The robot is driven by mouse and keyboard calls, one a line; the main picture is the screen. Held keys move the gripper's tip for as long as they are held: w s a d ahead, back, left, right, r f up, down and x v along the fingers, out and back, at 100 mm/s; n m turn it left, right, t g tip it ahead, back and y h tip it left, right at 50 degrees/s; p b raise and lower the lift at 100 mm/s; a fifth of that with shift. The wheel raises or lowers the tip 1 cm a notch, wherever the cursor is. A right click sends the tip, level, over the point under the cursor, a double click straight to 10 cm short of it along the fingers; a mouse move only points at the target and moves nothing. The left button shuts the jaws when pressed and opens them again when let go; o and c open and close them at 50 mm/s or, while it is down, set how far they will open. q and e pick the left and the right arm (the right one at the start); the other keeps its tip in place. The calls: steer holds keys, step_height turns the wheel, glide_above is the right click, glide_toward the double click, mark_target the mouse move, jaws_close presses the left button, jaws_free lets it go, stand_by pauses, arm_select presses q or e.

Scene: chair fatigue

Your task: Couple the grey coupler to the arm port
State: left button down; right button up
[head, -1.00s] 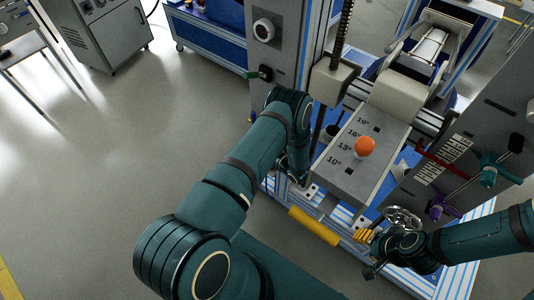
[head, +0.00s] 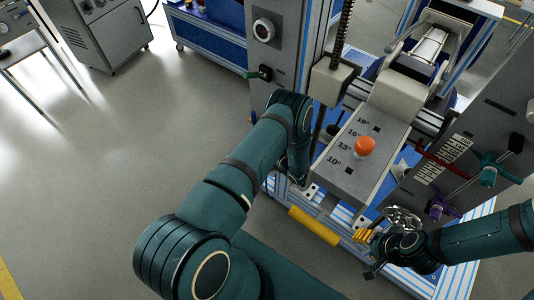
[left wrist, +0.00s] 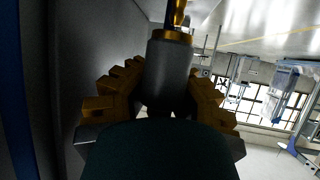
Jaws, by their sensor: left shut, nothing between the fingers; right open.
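A dark grey cylinder (left wrist: 168,75), which looks like the grey coupler, stands in the middle of the left wrist view. A brass-coloured fitting (left wrist: 176,14) rises from its far end; I cannot tell whether this is the arm port or whether the two are joined. My left gripper (left wrist: 165,85) is shut; its yellow finger pads show on both sides of the cylinder, which hides the middle. In the head view the left gripper is hidden beyond my arm. My right gripper (head: 370,256) is open and empty at the lower right, near the rig's front edge.
The rig has a grey plate marked with angles (head: 345,180) and an orange knob (head: 365,146). A yellow bar (head: 314,226) runs along its front. Teal (head: 489,171) and purple (head: 437,209) handles are on the right panel. The floor (head: 190,110) at left is clear.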

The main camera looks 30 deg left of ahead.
arm_select(q)
steer(key=shift+f, duration=1.15)
steer(key=c, duration=1.1)
jaws_free()
steer(key=shift+o, duration=0.2)
steer(key=v, duration=1.2)
steer(key=shift+s, duration=0.15)
